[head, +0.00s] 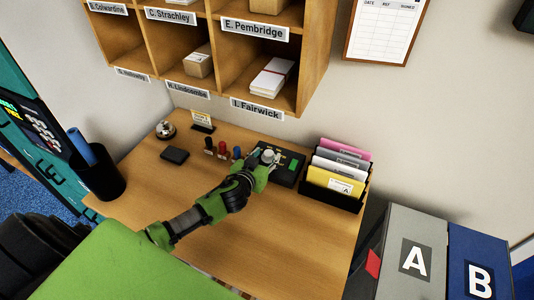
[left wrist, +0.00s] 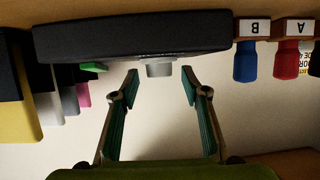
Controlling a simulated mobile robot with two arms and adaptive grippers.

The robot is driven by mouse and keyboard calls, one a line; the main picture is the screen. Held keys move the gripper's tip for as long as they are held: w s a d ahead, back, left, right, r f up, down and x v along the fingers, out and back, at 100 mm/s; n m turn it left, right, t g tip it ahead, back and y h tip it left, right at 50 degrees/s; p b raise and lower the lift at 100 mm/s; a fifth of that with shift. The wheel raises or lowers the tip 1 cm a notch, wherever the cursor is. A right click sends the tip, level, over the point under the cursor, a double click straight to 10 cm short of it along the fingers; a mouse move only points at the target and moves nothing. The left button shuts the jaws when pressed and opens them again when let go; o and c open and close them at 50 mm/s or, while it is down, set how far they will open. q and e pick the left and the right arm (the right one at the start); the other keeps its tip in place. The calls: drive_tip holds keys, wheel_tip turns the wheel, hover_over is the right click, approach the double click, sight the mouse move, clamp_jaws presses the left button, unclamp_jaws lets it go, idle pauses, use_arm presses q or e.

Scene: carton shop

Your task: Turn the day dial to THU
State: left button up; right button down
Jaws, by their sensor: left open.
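The day dial looks to be the grey round knob (head: 268,155) on a black box (head: 288,175) on the desk; its day marks are too small to read. In the left wrist view, which looks upside down, the knob (left wrist: 160,69) sticks out from the black box (left wrist: 130,37). My left gripper (head: 265,161) is open at the knob. In the wrist view its fingertips (left wrist: 160,80) are on either side of the knob, with gaps and nothing held. Contact with the knob cannot be told. My right gripper is not in view.
Several stamps, including a red one (head: 222,148) and a blue one (head: 237,153), stand left of the box. A black folder holder (head: 335,192) stands close on its right. Cubbyholes (head: 316,60) hang above. The desk front (head: 290,235) is clear.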

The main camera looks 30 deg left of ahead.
use_arm(q)
drive_tip(key=shift+w+f, duration=0.2)
drive_tip(key=shift+w, duration=0.4)
drive_tip(key=c, duration=1.1)
